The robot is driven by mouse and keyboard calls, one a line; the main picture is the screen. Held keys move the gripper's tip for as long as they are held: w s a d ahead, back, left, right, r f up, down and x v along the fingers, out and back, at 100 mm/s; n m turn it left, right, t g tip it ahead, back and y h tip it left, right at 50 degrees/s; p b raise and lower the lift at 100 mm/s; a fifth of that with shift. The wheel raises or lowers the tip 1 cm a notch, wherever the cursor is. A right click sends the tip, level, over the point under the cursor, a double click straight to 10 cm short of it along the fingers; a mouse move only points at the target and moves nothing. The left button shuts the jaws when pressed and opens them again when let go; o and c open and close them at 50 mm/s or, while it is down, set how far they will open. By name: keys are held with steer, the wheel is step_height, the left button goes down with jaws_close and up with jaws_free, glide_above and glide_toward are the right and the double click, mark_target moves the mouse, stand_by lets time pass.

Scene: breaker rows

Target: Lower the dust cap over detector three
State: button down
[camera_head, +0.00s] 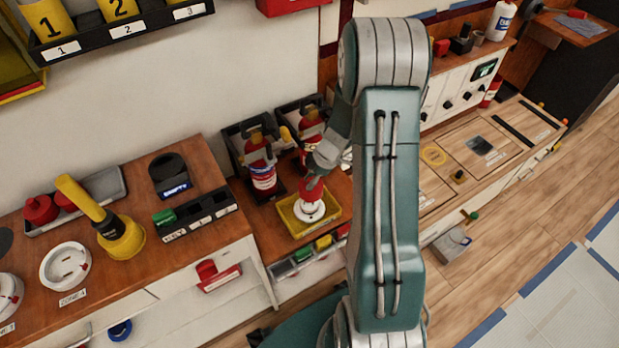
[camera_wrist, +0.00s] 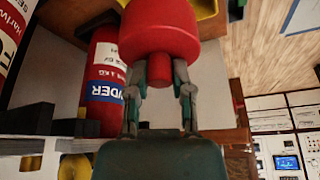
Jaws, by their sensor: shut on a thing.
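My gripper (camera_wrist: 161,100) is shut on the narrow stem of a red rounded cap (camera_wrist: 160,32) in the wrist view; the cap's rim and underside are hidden. In the head view the red cap (camera_head: 312,187) shows small beside my arm, over a white round piece (camera_head: 309,210) in a yellow tray (camera_head: 331,226). I cannot tell whether they touch. I cannot make out which is detector three.
Red fire extinguishers (camera_head: 262,172) stand in dark bins behind the yellow tray. My arm hides part of the middle.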

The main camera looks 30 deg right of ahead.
mark_target(305, 203)
steer(key=shift+s+d+x, duration=0.1)
steer(key=shift+x, duration=0.8)
steer(key=shift+s+d+x, duration=0.1)
steer(key=shift+s+x, duration=0.05)
steer(key=shift+x, duration=0.75)
steer(key=shift+d+f, duration=0.15)
steer(key=shift+f, duration=0.35)
steer(key=shift+d+f, duration=0.15)
steer(key=shift+f, duration=0.35)
steer(key=shift+a, duration=0.15)
steer(key=shift+f, duration=1.4)
steer(key=shift+c, duration=2.2)
jaws_free()
steer(key=shift+r, duration=0.1)
steer(key=v, duration=1.1)
steer(key=shift+d+r, duration=0.3)
steer(key=shift+r, duration=0.05)
